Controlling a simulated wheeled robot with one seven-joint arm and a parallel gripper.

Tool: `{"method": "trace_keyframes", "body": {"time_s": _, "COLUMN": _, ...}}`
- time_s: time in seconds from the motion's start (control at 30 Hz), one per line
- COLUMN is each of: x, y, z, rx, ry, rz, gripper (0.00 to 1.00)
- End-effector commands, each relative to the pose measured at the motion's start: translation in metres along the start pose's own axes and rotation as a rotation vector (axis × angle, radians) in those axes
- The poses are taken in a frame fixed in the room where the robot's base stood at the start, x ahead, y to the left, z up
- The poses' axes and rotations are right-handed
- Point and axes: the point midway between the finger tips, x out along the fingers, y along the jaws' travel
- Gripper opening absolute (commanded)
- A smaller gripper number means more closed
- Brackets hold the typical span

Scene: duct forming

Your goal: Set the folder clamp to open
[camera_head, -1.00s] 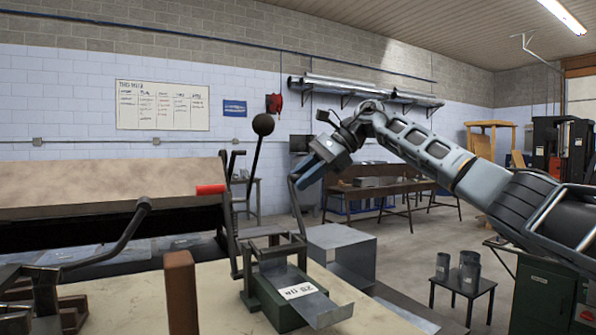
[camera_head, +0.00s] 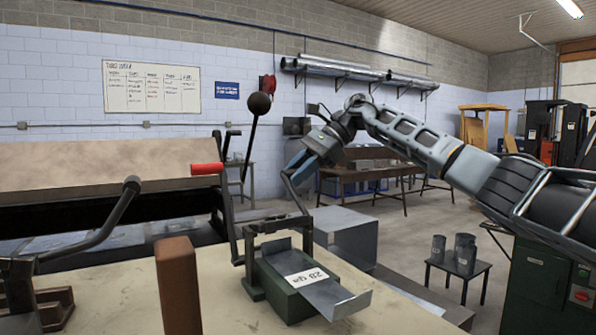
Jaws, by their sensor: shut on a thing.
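The large sheet-metal folder (camera_head: 105,200) stands at the left, with a long pale top beam over a dark body. A red-gripped handle (camera_head: 207,169) sticks out at its right end, and a lever with a black ball knob (camera_head: 259,104) stands upright behind it. My gripper (camera_head: 291,167) reaches in from the right and is shut at the top of a thin dark lever (camera_head: 296,195). This lever rises from a small bench tool (camera_head: 287,297) with a green base and a metal plate labelled 28 ga. The fingertips are small, and their exact contact is hard to see.
A brown post (camera_head: 177,285) and a dark crank arm (camera_head: 105,225) stand at the front left of the pale bench top (camera_head: 225,310). A grey metal box (camera_head: 347,232) is behind the bench tool.

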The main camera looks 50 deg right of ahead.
Motion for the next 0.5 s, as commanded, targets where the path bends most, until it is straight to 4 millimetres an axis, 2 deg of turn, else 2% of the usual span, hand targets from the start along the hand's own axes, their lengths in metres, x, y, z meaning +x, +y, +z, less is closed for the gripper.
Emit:
{"method": "trace_keyframes", "body": {"time_s": 0.03, "x": 0.0155, "y": 0.0038, "z": -0.0003, "rx": -0.002, "ry": -0.003, "rz": 0.024, "gripper": 0.0}}
{"method": "trace_keyframes", "body": {"time_s": 0.3, "x": 0.0155, "y": 0.0034, "z": -0.001, "rx": -0.002, "ry": -0.001, "rz": 0.022, "gripper": 0.0}}
{"method": "trace_keyframes", "body": {"time_s": 0.33, "x": 0.0156, "y": 0.0033, "z": -0.0011, "rx": -0.001, "ry": -0.001, "rz": 0.022, "gripper": 0.3}}
{"method": "trace_keyframes", "body": {"time_s": 0.5, "x": 0.0129, "y": 0.0025, "z": -0.0011, "rx": -0.001, "ry": -0.001, "rz": 0.017, "gripper": 0.46}}
